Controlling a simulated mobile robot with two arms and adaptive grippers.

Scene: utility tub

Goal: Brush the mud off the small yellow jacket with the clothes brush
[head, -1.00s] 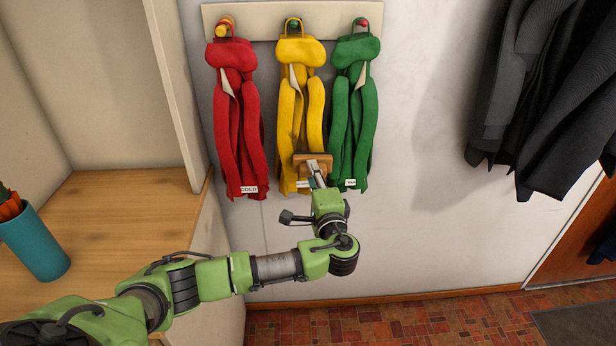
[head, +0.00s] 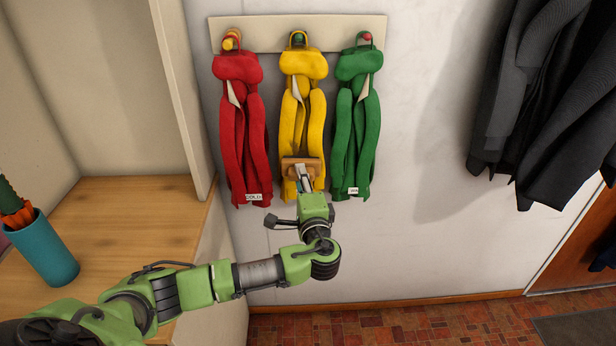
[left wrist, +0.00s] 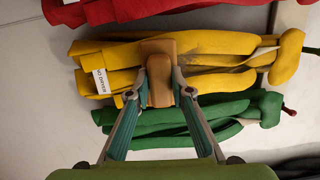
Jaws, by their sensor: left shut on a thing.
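The small yellow jacket (head: 303,110) hangs from the middle peg, between a red and a green one. My left gripper (head: 304,180) is shut on the wooden clothes brush (head: 301,164) and holds it in front of the jacket's lower part. In the left wrist view the brush (left wrist: 159,62) sits between the fingertips (left wrist: 160,88), over the yellow jacket (left wrist: 215,44). A brownish smudge (left wrist: 232,67) shows on the jacket there. The bristles are hidden, so I cannot tell whether they touch the cloth. My right gripper is out of view.
The red jacket (head: 243,130) and green jacket (head: 357,130) hang close on either side. A teal pot (head: 42,250) stands on the wooden bench (head: 140,215) at left. Dark coats (head: 545,100) hang at right. The wall between them and the green jacket is bare.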

